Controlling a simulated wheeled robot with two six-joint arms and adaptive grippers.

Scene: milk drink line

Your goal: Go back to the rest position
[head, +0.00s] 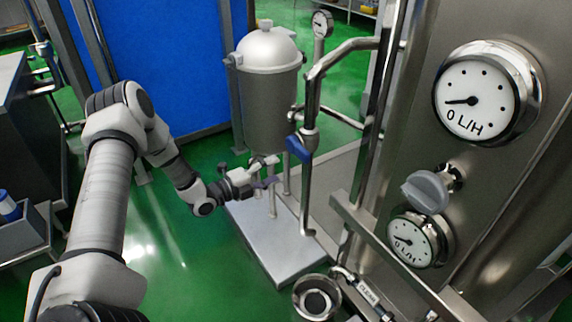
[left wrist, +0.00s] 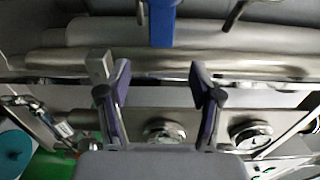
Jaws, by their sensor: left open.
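My left arm comes in from the left in the head view. My left gripper (head: 266,172) is in front of the steel vessel's lower end, near the blue valve handle (head: 298,149). In the left wrist view the left gripper (left wrist: 162,82) is open, with its two purple-lined fingers apart and nothing held between them. A blue handle (left wrist: 162,22) shows beyond the fingers, apart from them as far as I can tell. My right gripper is in neither view.
A steel vessel (head: 268,95) stands on a metal base plate (head: 268,258). Pipes (head: 312,85) run beside it. A large steel panel at right carries an upper gauge (head: 474,100), a grey knob (head: 432,188) and a lower gauge (head: 411,241). Green floor (head: 165,245) is clear below my arm.

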